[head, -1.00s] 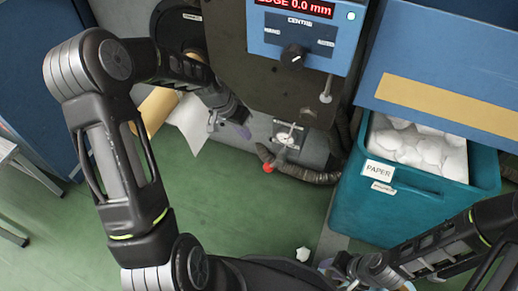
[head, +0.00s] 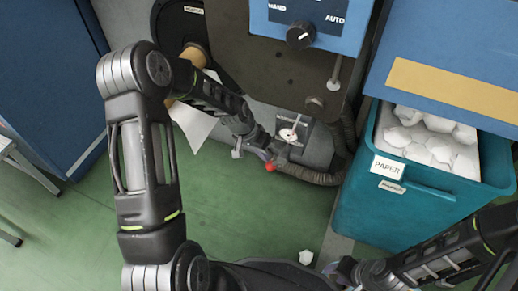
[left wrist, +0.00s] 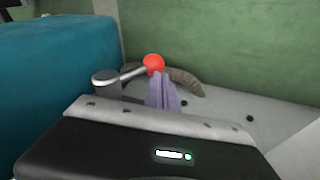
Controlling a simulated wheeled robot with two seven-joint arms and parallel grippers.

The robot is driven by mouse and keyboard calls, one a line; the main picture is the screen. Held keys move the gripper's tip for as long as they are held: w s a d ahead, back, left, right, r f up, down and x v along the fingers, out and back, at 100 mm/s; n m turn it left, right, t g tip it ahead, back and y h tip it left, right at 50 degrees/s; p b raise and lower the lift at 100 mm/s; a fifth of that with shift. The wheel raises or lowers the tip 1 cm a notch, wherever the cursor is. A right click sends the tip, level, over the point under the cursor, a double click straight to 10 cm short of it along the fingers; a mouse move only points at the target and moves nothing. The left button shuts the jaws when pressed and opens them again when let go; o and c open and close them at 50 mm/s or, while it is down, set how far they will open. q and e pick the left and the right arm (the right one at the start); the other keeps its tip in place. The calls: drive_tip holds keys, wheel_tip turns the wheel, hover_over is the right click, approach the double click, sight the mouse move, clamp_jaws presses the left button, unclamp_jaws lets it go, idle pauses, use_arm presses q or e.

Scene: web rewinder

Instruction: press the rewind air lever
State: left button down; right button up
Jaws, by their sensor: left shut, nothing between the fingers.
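The lever has a red ball knob (head: 270,167), low on the front of the machine. In the left wrist view the red knob (left wrist: 154,64) sits on a short metal rod from a round grey pivot (left wrist: 107,81). My left gripper (head: 264,155) is shut and empty, right beside the knob. In the left wrist view its lilac fingertips (left wrist: 164,88) are just below the knob and overlap its lower edge; I cannot tell whether they touch. My right gripper (head: 333,268) is at the bottom of the head view, partly cut off, its jaws unclear.
A teal bin (head: 425,214) of crumpled paper stands to the right. A blue panel with a black selector knob (head: 300,35) is above. A ribbed hose (head: 308,174) runs behind the lever.

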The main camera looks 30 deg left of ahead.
sight(270, 163)
use_arm(q)
drive_tip(key=shift+d+f+h+b, duration=0.15)
drive_tip(key=shift+f+h+b, duration=0.25)
drive_tip(key=shift+h+b, duration=0.2)
idle(0.6)
drive_tip(key=f+h+b, duration=0.1)
drive_tip(key=d+h+b, duration=0.1)
drive_tip(key=h, duration=0.1)
drive_tip(key=f+h+b, duration=0.1)
drive_tip(key=shift+d+f+n+t+h+b, duration=0.3)
drive_tip(key=shift+f+n+t+h+b, duration=0.05)
drive_tip(key=shift+n+t+h+b, duration=0.05)
drive_tip(key=shift+d+f, duration=0.15)
drive_tip(key=shift+d, duration=0.4)
drive_tip(key=shift+w+d+f, duration=0.1)
drive_tip(key=shift+d+f, duration=0.15)
drive_tip(key=shift+d, duration=0.4)
drive_tip(key=shift+d+f, duration=0.25)
drive_tip(key=shift+d, duration=0.35)
drive_tip(key=shift+r, duration=0.1)
drive_tip(key=p+v, duration=0.3)
drive_tip(key=v, duration=0.4)
drive_tip(key=shift+a+r, duration=0.15)
drive_tip(key=shift+a, duration=0.15)
